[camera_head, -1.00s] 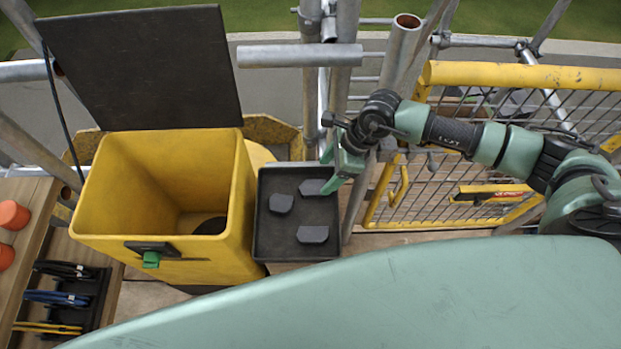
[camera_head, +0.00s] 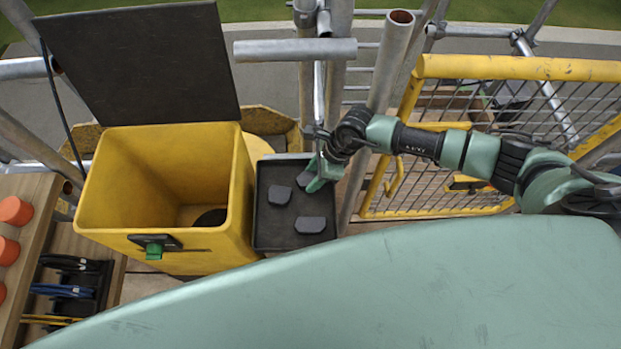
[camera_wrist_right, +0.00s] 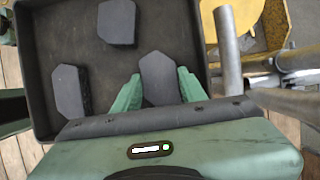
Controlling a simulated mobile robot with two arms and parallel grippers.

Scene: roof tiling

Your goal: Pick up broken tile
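Three dark grey pieces of broken tile lie flat and apart in a shallow black tray (camera_head: 262,228): a left piece (camera_head: 279,195), a front piece (camera_head: 311,225) and a back right piece (camera_head: 304,179). My right gripper (camera_head: 317,183) is down at the back right piece and hides part of it. In the right wrist view the green fingers of the gripper (camera_wrist_right: 160,82) stand open on both sides of this piece (camera_wrist_right: 160,78), close to its edges. The other two pieces (camera_wrist_right: 116,22) (camera_wrist_right: 70,90) lie clear of the fingers. My left gripper is not in view.
An open yellow bin (camera_head: 165,165) with its dark lid (camera_head: 140,65) up stands left of the tray. Scaffold tubes (camera_head: 391,60) and a yellow mesh gate (camera_head: 500,68) are behind and right. A wooden rack (camera_head: 35,215) with orange items is at far left.

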